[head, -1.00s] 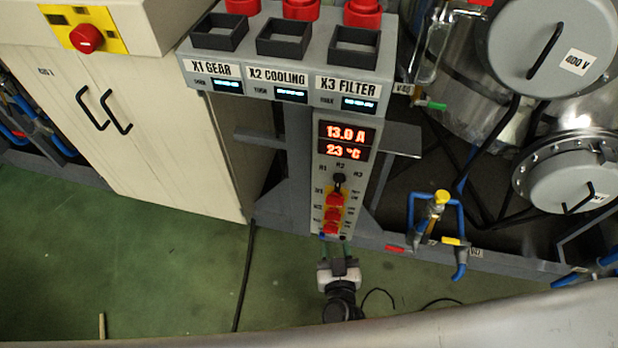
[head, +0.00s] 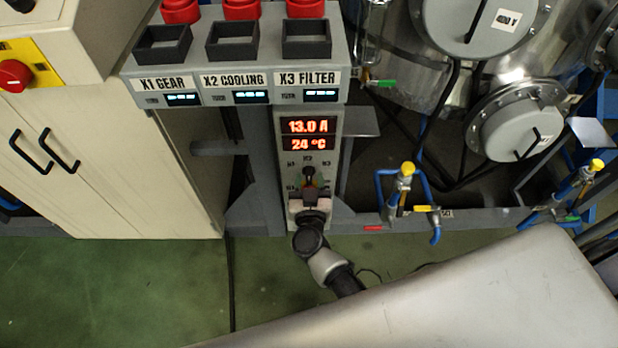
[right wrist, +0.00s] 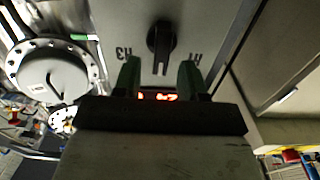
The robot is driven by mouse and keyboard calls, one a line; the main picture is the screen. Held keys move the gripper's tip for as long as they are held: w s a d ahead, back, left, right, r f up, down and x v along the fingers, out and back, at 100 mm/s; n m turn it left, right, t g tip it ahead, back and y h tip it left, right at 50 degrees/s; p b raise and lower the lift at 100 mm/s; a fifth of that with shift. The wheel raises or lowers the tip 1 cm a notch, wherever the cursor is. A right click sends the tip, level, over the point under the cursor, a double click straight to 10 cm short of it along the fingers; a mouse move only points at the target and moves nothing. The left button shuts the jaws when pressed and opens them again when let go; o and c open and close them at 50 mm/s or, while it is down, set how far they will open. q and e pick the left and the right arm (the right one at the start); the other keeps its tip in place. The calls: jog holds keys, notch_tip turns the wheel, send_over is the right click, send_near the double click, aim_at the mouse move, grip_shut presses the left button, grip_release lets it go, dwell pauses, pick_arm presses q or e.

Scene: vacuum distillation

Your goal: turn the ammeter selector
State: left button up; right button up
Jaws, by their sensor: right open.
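The ammeter selector (head: 309,172) is a small black knob on the grey panel (head: 290,205), below the red readouts (head: 308,134) showing 13.0 A and 24 °C. My right gripper (head: 309,188) is just below the knob in the head view. In the wrist view its two green fingers (right wrist: 160,72) are open and empty, spread to either side of the knob's bar; whether they touch it I cannot tell. My left gripper is not in view.
Above the panel is a box with the X1 GEAR, X2 COOLING and X3 FILTER labels (head: 236,81) and red buttons. A cream cabinet (head: 120,150) stands left; blue pipes with yellow-topped valves (head: 406,170) stand right.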

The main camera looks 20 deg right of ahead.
jog(key=shift+w+d, duration=0.1)
jog(key=shift+w, duration=0.3)
jog(key=shift+c, duration=0.4)
grip_shut()
jog(key=shift+m, duration=0.4)
jog(key=shift+s+d+m, duration=0.1)
jog(key=shift+d+m, duration=0.05)
jog(key=shift+m, duration=0.45)
jog(key=m, duration=0.5)
jog(key=d+m, duration=0.1)
jog(key=m, duration=0.2)
jog(key=shift+s+f, duration=0.15)
jog(key=shift+f, duration=0.2)
